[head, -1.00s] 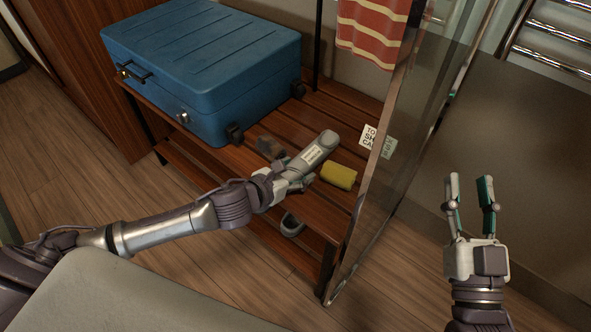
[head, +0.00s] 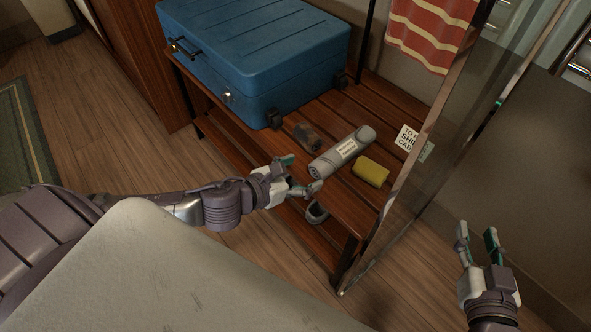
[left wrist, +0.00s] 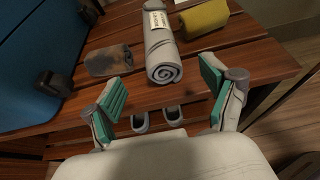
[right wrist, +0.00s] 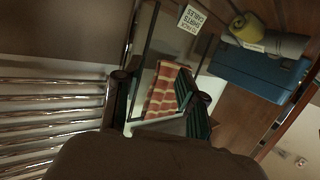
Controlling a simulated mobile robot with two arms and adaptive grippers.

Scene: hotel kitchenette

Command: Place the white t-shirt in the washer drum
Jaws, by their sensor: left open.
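No washer or drum is in view, and I see nothing that is clearly a white t-shirt. A rolled light-grey cloth (head: 342,152) with a paper label lies on the slatted wooden bench (head: 345,203); its spiral end faces my left gripper in the left wrist view (left wrist: 163,73). My left gripper (head: 301,174) is open and empty, just off the near end of the roll. My right gripper (head: 477,235) is open and empty, to the right of the glass panel.
A yellow roll (head: 371,172) and a brown patterned roll (head: 302,134) flank the grey roll. A blue suitcase (head: 255,50) fills the bench's left part. Grey slippers (left wrist: 156,119) sit below. A glass panel (head: 420,140) stands right of the bench. A striped towel (head: 432,30) hangs behind.

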